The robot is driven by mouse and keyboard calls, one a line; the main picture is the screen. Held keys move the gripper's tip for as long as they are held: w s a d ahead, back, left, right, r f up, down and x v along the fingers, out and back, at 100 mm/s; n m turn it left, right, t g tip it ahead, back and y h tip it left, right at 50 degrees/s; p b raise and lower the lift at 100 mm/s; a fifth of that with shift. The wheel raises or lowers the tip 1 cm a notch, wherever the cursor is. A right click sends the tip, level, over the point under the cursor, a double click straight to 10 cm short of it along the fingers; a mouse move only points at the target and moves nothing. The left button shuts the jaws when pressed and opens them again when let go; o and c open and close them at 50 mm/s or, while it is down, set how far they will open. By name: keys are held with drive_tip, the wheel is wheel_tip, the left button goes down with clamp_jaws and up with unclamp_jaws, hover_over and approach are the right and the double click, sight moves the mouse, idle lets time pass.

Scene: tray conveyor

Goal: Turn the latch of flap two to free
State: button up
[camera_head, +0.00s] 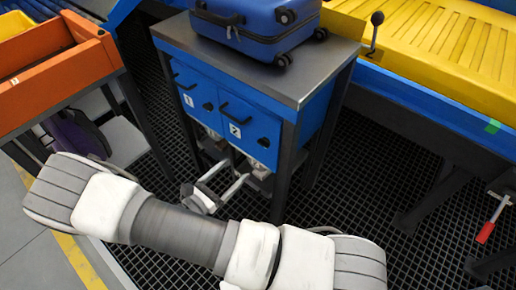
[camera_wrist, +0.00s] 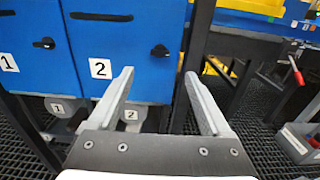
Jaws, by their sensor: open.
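Flap two (camera_head: 246,122) is a blue panel labelled 2 on the cabinet front, with a black bar handle on top; it also shows in the wrist view (camera_wrist: 135,60). Its small black latch (camera_wrist: 160,50) sits on the flap's right side, and also shows in the head view (camera_head: 263,142). The latch looks roughly level, but its exact setting is too small to tell. My gripper (camera_wrist: 159,74) is open and empty, apart from the latch. In the wrist view the latch appears above and between the fingertips. In the head view my gripper (camera_head: 230,174) is low, in front of the flap.
Flap one (camera_wrist: 30,50), with its own black latch, is left of flap two. A blue suitcase (camera_head: 256,22) lies on the cabinet's metal top (camera_head: 190,38). Dark legs flank the flaps. An orange bin (camera_head: 60,75) stands left, a yellow conveyor (camera_head: 450,50) right.

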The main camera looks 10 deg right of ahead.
sight(261, 144)
drive_tip(key=b+x, duration=0.2)
drive_tip(key=x, duration=0.9)
drive_tip(key=shift+w+d, duration=0.2)
drive_tip(key=shift+d, duration=0.1)
drive_tip(key=shift+c, duration=0.3)
clamp_jaws()
